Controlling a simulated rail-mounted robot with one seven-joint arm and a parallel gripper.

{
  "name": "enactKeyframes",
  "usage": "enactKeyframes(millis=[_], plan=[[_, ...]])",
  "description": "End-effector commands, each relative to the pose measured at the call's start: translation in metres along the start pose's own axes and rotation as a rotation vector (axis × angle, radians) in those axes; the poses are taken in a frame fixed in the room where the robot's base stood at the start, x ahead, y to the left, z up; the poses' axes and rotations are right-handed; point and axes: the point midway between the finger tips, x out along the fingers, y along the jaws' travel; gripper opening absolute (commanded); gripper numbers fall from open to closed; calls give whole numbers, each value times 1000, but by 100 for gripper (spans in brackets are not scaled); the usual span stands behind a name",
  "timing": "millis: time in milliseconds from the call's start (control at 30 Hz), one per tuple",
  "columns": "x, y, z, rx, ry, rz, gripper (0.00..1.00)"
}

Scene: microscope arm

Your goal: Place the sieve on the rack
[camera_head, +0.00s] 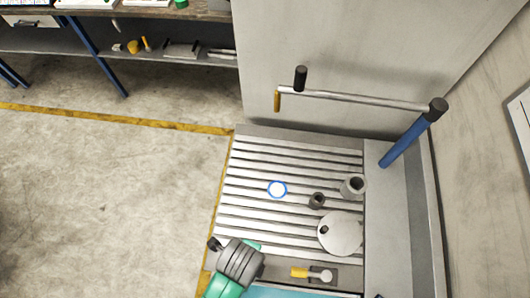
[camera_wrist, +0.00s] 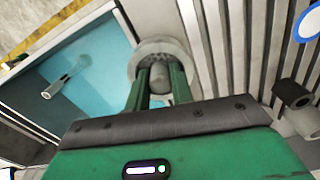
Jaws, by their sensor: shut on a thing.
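In the wrist view my gripper (camera_wrist: 158,75) is shut on a grey round piece (camera_wrist: 152,47) with a pale rim, with a rounded part between the fingers. I cannot tell for sure whether this is the sieve. It is at the border between the blue tray and the metal slats. In the head view my wrist hides the fingertips and the held piece. The slatted metal rack (camera_head: 262,158) fills the corner. A white disc with a blue rim (camera_head: 277,189) lies on its slats; its edge also shows in the wrist view (camera_wrist: 306,22).
On the slats stand a dark cylinder (camera_head: 317,200), a lighter hollow cylinder (camera_head: 353,186) and a grey disc (camera_head: 340,233). A yellow-handled tool (camera_head: 312,274) lies near the front. A blue tray (camera_wrist: 95,65) holds a small tool (camera_wrist: 62,84). A crank bar (camera_head: 350,98) stands behind.

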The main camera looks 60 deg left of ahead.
Motion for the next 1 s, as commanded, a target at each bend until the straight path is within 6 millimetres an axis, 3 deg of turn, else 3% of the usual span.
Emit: enactKeyframes(millis=[133,200,500,700,967,1000], plan=[[0,2,2,20,1,-2,0],[0,-6,2,18,1,-3,0],[8,-98,6,16,0,-3,0],[13,-141,7,18,0,-2,0],[15,-158,7,17,0,-1,0],[23,-158,7,17,0,4,0]])
